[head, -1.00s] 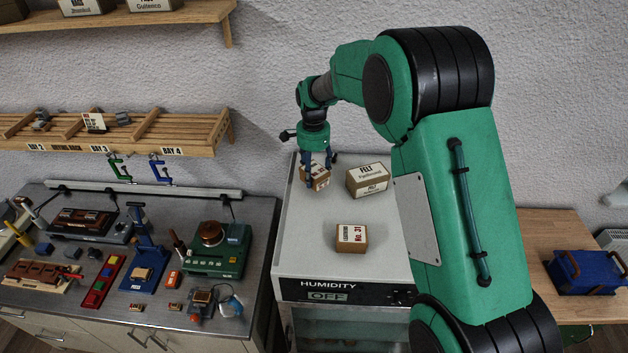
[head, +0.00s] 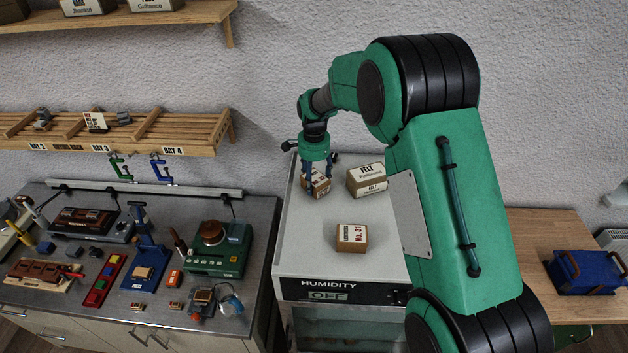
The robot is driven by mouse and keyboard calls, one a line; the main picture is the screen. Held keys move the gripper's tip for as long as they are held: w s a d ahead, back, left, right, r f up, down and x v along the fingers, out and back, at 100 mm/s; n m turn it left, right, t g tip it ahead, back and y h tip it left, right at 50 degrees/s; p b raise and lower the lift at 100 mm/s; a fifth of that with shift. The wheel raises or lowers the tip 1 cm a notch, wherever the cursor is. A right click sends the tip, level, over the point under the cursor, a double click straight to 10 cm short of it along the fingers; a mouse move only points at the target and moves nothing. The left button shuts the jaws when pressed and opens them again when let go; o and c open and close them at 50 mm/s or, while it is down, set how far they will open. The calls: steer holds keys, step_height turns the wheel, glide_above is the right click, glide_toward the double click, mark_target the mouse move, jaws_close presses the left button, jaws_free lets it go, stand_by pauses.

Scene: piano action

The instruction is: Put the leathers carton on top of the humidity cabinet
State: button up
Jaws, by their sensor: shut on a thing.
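The humidity cabinet (head: 305,262) stands in the middle, its pale flat top facing up and an OFF display on its front. My gripper (head: 319,181) points down over the back left part of that top. It is shut on a small brown carton with a white label (head: 321,186), which I take for the leathers carton; its lettering is too small to read and the fingers partly cover it. The carton is at or just above the top; I cannot tell whether it touches.
On the cabinet top, a FELT carton (head: 367,180) stands right of my gripper, and a carton marked No. 31 (head: 351,238) nearer the front. The front left top is clear. A cluttered bench (head: 60,305) is left; a wooden table with a blue case (head: 586,272) is right.

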mark_target(314, 177)
steer(key=o, duration=1.2)
step_height(314, 177, up, 12)
steer(key=shift+r+b, duration=0.1)
steer(key=shift+b, duration=0.6)
